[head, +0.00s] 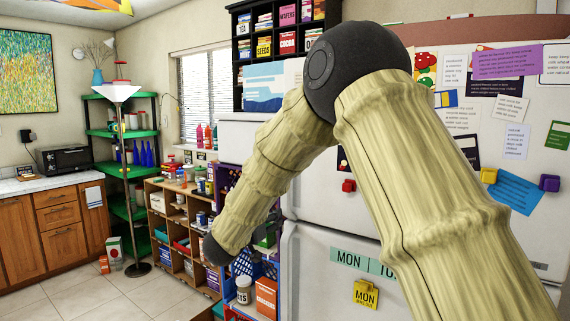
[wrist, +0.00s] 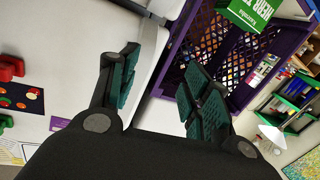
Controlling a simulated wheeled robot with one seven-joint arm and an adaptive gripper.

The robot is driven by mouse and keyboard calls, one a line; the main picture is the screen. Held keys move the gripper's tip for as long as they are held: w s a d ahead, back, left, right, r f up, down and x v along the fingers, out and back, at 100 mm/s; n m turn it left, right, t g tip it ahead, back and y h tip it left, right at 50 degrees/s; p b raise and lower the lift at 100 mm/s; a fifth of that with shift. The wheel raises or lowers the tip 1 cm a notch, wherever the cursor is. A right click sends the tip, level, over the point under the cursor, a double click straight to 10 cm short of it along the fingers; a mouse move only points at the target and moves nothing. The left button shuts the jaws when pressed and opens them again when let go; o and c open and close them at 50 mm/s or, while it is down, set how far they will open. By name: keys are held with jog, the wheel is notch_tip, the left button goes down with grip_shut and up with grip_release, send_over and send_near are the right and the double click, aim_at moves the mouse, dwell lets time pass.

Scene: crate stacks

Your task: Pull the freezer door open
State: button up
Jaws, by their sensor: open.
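The white fridge-freezer fills the right of the head view, with an upper door (head: 318,197) and a lower door (head: 318,285); I cannot tell which is the freezer's. My arm crosses in front and covers much of the upper door. My gripper (wrist: 160,64) shows in the wrist view, open, with dark green ridged pads and no object held. A white door face (wrist: 62,45) lies left of it. A pale upright edge and a grey metal piece (wrist: 145,13) show between and beyond the fingers. Contact cannot be told.
A purple crate (wrist: 214,38) lies just beyond the right finger, with a green box (wrist: 250,12) in it. Magnets and papers cover the doors. A wooden cubby shelf (head: 172,232) and a floor lamp (head: 127,180) stand left. Tiled floor (head: 70,298) is open at lower left.

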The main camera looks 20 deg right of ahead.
notch_tip(320, 180, up, 19)
jog(key=s+a+m+g+h, duration=0.2)
jog(key=m+h, duration=0.1)
jog(key=m, duration=0.1)
jog(key=p+x, duration=0.4)
jog(key=x, duration=0.7)
jog(key=shift+d+r, duration=0.15)
jog(key=shift+r, duration=0.2)
jog(key=shift+s, duration=0.1)
grip_shut()
